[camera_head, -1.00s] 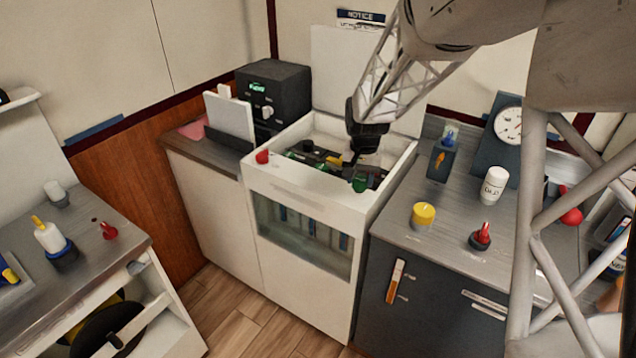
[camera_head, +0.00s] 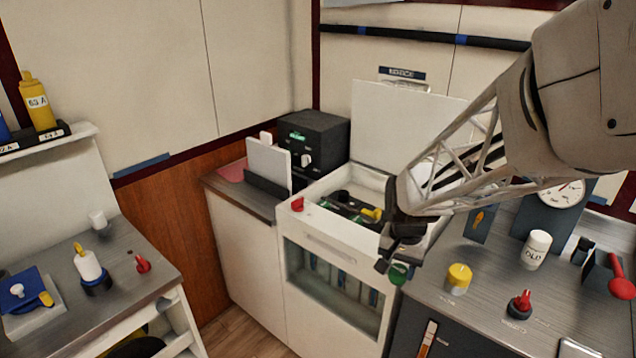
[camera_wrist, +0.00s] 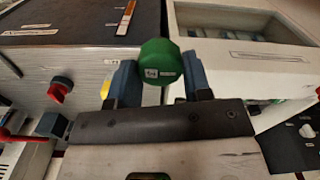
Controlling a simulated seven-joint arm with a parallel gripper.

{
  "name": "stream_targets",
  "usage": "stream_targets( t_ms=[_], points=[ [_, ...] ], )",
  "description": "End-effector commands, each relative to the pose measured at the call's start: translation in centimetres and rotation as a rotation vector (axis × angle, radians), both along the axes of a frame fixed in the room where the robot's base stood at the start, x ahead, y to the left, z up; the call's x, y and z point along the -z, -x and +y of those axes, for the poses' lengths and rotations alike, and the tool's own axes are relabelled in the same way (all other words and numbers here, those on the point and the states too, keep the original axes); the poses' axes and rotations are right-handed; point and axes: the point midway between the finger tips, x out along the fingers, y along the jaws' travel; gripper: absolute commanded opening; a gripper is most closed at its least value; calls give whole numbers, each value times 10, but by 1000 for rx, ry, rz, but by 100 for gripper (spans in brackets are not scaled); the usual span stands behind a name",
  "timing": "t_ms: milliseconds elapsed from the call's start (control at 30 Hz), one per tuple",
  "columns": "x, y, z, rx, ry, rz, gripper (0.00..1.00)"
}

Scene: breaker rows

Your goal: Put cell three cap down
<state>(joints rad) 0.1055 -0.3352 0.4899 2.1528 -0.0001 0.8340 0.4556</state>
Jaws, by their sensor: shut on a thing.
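My gripper (camera_head: 392,264) is shut on a green cap (camera_head: 400,273), held near the front right corner of the open white battery box (camera_head: 335,232). In the wrist view the green cap (camera_wrist: 160,62) sits between the two blue-grey fingers (camera_wrist: 160,80), with a small white label facing the camera; its print is too small to read. In the head view the cap appears above the gap between the box and the grey-topped counter (camera_head: 480,292). Inside the box I see dark cells with green parts (camera_head: 345,207) and a yellow cap (camera_head: 372,213). My arm hides the box's right side.
A red cap (camera_head: 297,204) sits on the box's front left rim.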

Motion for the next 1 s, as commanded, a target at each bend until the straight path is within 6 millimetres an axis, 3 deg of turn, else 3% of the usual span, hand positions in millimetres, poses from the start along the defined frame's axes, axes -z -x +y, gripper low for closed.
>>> stream_targets(
  t_ms=[467, 1000],
  points=[
    [0, -6, -1, 0, 0, 0, 24],
    [7, -72, -7, 0, -1, 1, 24]
  ],
)
